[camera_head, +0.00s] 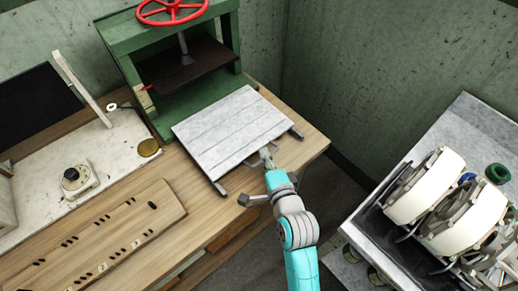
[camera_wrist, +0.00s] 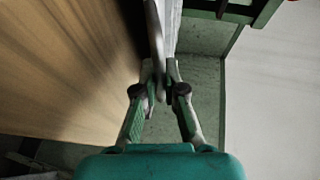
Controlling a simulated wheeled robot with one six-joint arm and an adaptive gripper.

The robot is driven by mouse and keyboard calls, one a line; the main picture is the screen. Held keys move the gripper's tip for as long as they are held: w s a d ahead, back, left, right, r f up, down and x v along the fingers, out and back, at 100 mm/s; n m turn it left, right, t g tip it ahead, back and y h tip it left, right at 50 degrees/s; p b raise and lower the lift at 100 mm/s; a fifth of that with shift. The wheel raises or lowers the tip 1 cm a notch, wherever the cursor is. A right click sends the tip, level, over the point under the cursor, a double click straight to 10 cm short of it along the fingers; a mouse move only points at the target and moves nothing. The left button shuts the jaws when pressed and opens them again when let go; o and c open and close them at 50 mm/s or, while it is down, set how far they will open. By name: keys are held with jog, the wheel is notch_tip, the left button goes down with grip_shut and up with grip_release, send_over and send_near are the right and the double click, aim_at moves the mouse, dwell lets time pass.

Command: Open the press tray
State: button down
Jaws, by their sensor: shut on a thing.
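The press tray (camera_head: 230,130) is a flat grey plate with grooves. It is slid out in front of the green press (camera_head: 165,65), over the wooden bench, with dark rails at its sides. My gripper (camera_head: 266,153) is at the middle of the tray's front edge, shut on the tray's handle. In the wrist view my gripper (camera_wrist: 161,78) has its fingers close together around a thin grey bar, and the tray (camera_wrist: 171,25) shows edge-on above them. The exact grip on the handle is partly hidden by the fingers.
The press has a red handwheel (camera_head: 172,10) on top. A scale with a dial (camera_head: 75,180) and a wooden board with holes (camera_head: 110,235) are on the left. A grey basin table with white reels (camera_head: 425,185) stands at right. Floor shows between them.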

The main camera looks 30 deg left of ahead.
dwell(0.3)
jog(key=c, duration=1.2)
grip_release()
jog(key=shift+c, duration=0.2)
jog(key=v, duration=1.2)
jog(key=s+d+f+n+t+h, duration=0.1)
jog(key=s+d+f+h, duration=0.1)
jog(key=s+d, duration=0.3)
jog(key=s+d+f+n+t+h, duration=0.1)
jog(key=s+d+f+h, duration=0.15)
jog(key=d, duration=0.55)
jog(key=s+d+f+n+t+h, duration=0.1)
jog(key=s+d+f+h, duration=0.15)
jog(key=d, duration=0.35)
jog(key=s+d+r+n+h, duration=0.2)
jog(key=s+d, duration=0.2)
jog(key=s, duration=0.3)
jog(key=s+d+r+n+h, duration=0.2)
jog(key=s+d+n, duration=0.1)
jog(key=s, duration=0.5)
jog(key=shift+d+r+t, duration=0.2)
jog(key=shift+d+t, duration=0.1)
jog(key=shift+d, duration=0.4)
